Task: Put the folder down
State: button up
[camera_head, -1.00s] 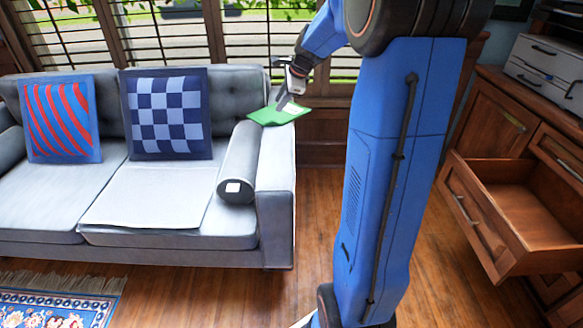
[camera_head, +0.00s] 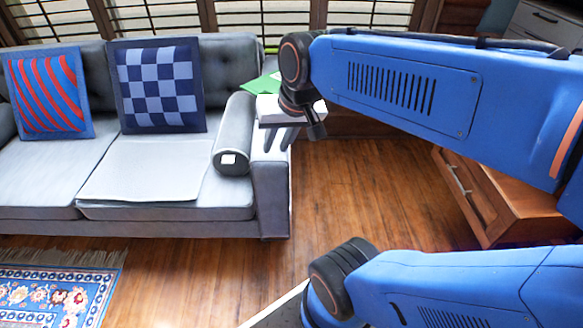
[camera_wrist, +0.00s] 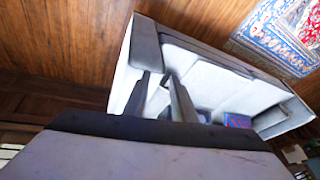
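The green folder (camera_head: 262,84) lies at the far end of the grey sofa's right armrest (camera_head: 268,165), partly hidden behind my arm's wrist in the head view. My gripper (camera_head: 278,140) points down in front of the folder, over or beside the armrest. Its two dark fingers are apart with nothing between them. The wrist view also shows the fingers (camera_wrist: 164,92) spread and empty, with the sofa (camera_wrist: 215,80) beyond them. I cannot make out the folder in the wrist view.
A grey bolster (camera_head: 233,135) lies against the armrest. A checkered cushion (camera_head: 160,85) and a red-striped cushion (camera_head: 47,92) lean on the backrest. A patterned rug (camera_head: 55,290) lies front left; wood floor (camera_head: 340,200) is clear between.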

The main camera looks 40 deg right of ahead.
jog(key=s+f+n, duration=0.3)
jog(key=s, duration=0.3)
jog(key=shift+s+a+n, duration=0.25)
jog(key=shift+n, duration=0.15)
grip_shut()
